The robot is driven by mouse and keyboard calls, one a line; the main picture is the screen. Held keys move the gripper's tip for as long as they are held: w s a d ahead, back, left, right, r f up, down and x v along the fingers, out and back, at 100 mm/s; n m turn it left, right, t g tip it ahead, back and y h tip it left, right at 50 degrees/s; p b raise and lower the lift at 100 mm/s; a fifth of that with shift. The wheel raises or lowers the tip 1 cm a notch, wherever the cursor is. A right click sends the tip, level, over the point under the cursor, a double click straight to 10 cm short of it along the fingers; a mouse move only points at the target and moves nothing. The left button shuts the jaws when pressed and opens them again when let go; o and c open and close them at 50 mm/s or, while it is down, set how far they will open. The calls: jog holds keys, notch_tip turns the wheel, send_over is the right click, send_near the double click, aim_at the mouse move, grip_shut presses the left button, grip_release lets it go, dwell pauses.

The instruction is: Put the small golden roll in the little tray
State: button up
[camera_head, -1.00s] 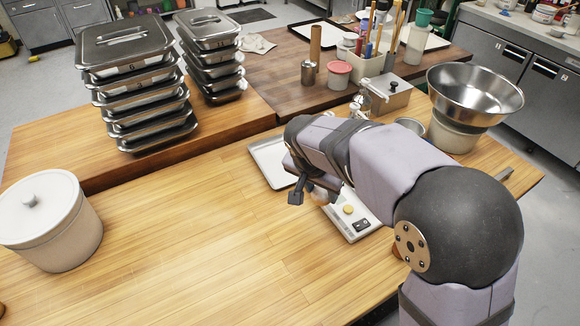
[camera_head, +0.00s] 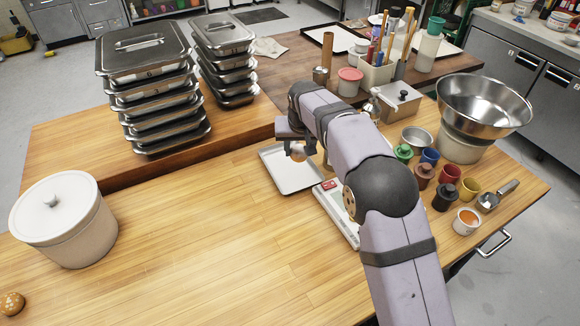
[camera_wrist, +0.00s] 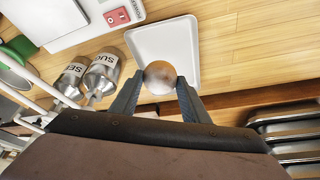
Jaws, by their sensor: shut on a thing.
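The small golden roll (camera_wrist: 160,77) is between my gripper's fingertips (camera_wrist: 157,85) in the wrist view, golden brown with a paler side. My gripper (camera_head: 297,151) is shut on it. In the head view the roll (camera_head: 299,157) is partly hidden by the gripper and shows over the far part of the little tray (camera_head: 287,184). The tray is pale and shallow and lies on the wooden bench; it also shows in the wrist view (camera_wrist: 165,28), partly behind the roll. The roll appears held above the tray; the exact gap cannot be told.
A scale (camera_head: 334,205) stands close to the tray's right, partly behind my arm. Coloured pots (camera_head: 449,174) and a steel bowl (camera_head: 484,102) are at the right. Stacked steel pans (camera_head: 155,90) and a lidded crock (camera_head: 66,222) are at the left.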

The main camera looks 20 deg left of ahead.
jog(key=shift+f+p, duration=1.65)
jog(key=shift+f, duration=3.35)
jog(key=shift+f, duration=0.1)
jog(key=shift+f, duration=0.15)
jog(key=o, duration=0.8)
jog(key=shift+v, duration=0.8)
jog(key=b+v, duration=0.3)
jog(key=v, duration=0.8)
